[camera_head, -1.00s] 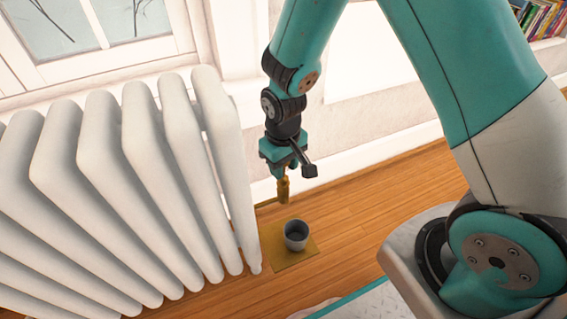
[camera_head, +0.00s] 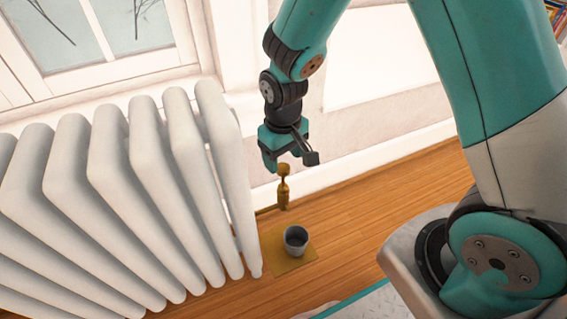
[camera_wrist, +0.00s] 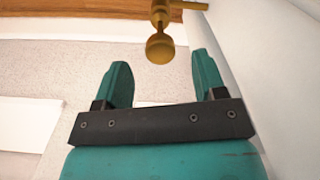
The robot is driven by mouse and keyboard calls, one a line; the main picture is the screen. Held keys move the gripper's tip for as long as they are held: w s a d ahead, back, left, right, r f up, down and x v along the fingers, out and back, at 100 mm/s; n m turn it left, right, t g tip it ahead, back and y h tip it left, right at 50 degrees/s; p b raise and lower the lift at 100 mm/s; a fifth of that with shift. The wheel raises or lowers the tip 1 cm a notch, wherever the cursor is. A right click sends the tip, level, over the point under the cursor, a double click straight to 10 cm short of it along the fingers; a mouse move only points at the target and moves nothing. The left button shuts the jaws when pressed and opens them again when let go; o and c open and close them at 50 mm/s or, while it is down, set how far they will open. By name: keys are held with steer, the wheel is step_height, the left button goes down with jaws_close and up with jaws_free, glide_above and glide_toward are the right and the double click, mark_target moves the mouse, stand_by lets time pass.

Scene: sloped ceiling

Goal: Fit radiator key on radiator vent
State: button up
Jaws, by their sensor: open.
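A brass fitting (camera_head: 283,196) with a rounded head (camera_head: 283,170) stands upright by the right end of the white radiator (camera_head: 150,185). In the wrist view the rounded head (camera_wrist: 160,48) is just beyond my open fingertips, roughly centred between them, and a brass side pipe (camera_wrist: 192,5) shows behind it. My gripper (camera_head: 279,161) is open and empty, beside the head in the body camera view; the exact gap is unclear. I cannot tell whether the head is a separate radiator key. No vent is clearly recognisable on the radiator.
A grey cup (camera_head: 295,239) stands on a tan mat (camera_head: 281,262) on the wooden floor (camera_head: 365,207) below the fitting. The radiator is close on the left, and the wall is behind. The floor to the right is clear.

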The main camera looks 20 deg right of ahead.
step_height(320, 180, up, 11)
steer(key=p, duration=0.4)
steer(key=s+a+r+n+y+p, duration=0.1)
steer(key=s+a+r+n+y, duration=0.1)
steer(key=s+r, duration=0.65)
steer(key=s+a+r+n+y, duration=0.2)
steer(key=s+a+r, duration=0.1)
steer(key=s+r, duration=0.6)
step_height(320, 180, up, 29)
steer(key=p, duration=3)
steer(key=shift+s+d, duration=0.2)
steer(key=shift+s, duration=0.2)
steer(key=shift+f, duration=0.2)
